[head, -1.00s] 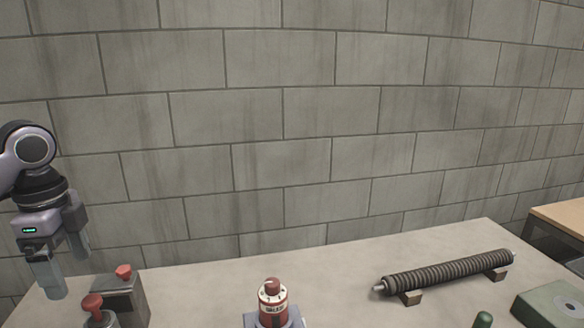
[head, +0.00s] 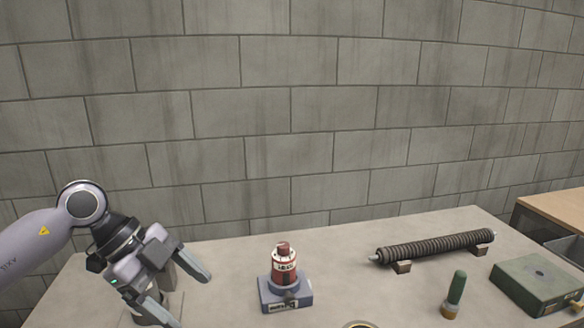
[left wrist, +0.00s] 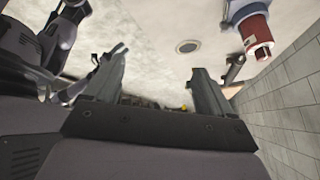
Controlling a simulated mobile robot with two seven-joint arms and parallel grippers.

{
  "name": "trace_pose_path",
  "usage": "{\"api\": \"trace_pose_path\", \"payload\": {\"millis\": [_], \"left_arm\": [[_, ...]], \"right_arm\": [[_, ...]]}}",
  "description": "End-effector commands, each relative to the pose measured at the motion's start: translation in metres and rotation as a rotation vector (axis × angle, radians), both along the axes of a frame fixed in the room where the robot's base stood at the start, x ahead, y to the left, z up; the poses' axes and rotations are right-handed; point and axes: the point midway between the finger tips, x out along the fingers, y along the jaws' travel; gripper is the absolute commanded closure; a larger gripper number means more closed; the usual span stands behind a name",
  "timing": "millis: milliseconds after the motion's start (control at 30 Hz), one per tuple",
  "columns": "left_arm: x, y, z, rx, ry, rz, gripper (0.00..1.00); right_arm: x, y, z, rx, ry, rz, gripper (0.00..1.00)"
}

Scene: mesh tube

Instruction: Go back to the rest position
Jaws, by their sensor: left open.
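My left gripper (head: 186,298) is in the lower left of the head view, with its two fingers apart and nothing between them. It hangs over the left part of the table (head: 235,262), tilted down to the right. In the left wrist view the fingers of the left gripper (left wrist: 158,85) also stand apart and empty. A red and white cylinder on a blue-grey base (head: 284,280) stands to the right of the gripper, apart from it. It also shows in the left wrist view, where the red and white cylinder (left wrist: 255,30) is at the upper right.
A ribbed dark coil (head: 435,248) lies on two small blocks towards the back right. A green-handled object (head: 455,293) and a green box (head: 540,282) stand at the right. Grey objects behind the left gripper are mostly hidden. A block wall (head: 300,130) closes the back.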

Motion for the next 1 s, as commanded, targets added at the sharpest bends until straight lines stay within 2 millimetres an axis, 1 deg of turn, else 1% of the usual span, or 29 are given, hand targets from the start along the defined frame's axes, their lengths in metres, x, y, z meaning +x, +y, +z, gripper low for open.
{"api": "trace_pose_path", "payload": {"millis": [33,100,200,300,400,433,500,567,667,733,867,967,1000], "left_arm": [[-0.006,-0.027,-0.001,-0.107,-0.032,-0.057,0.16],[-0.011,-0.060,0.005,-0.264,-0.093,-0.116,0.16],[-0.020,-0.099,0.020,-0.487,-0.182,-0.157,0.16],[-0.026,-0.126,0.039,-0.701,-0.271,-0.143,0.16],[-0.027,-0.140,0.061,-0.896,-0.358,-0.078,0.16],[-0.027,-0.142,0.067,-0.949,-0.383,-0.048,0.16],[-0.024,-0.143,0.080,-1.061,-0.438,0.039,0.16],[-0.019,-0.139,0.088,-1.141,-0.484,0.132,0.16],[-0.009,-0.126,0.095,-1.241,-0.547,0.316,0.16],[-0.001,-0.112,0.094,-1.279,-0.579,0.464,0.16],[0.012,-0.080,0.075,-1.277,-0.608,0.763,0.16],[0.017,-0.054,0.049,-1.212,-0.598,0.996,0.16],[0.017,-0.043,0.035,-1.171,-0.584,1.085,0.16]], "right_arm": [[0.004,0.000,0.002,0.000,-0.008,0.000,0.57],[0.005,0.000,0.004,0.000,-0.012,0.000,0.57],[0.004,0.000,0.003,0.001,-0.011,0.000,0.57],[0.004,0.000,0.003,0.001,-0.011,0.000,0.57],[0.004,0.000,0.003,0.001,-0.010,0.000,0.57],[0.004,0.000,0.003,0.000,-0.009,0.000,0.57],[0.003,0.000,0.002,0.000,-0.007,0.000,0.57],[0.002,0.000,0.002,0.000,-0.005,0.000,0.57],[0.002,0.000,0.001,0.000,-0.004,-0.001,0.57],[0.002,0.000,0.001,0.000,-0.004,-0.001,0.57],[0.001,0.000,0.001,0.000,-0.004,-0.001,0.57],[0.001,0.000,0.001,0.000,-0.004,-0.001,0.57],[0.001,0.000,0.001,0.000,-0.004,-0.001,0.57]]}}
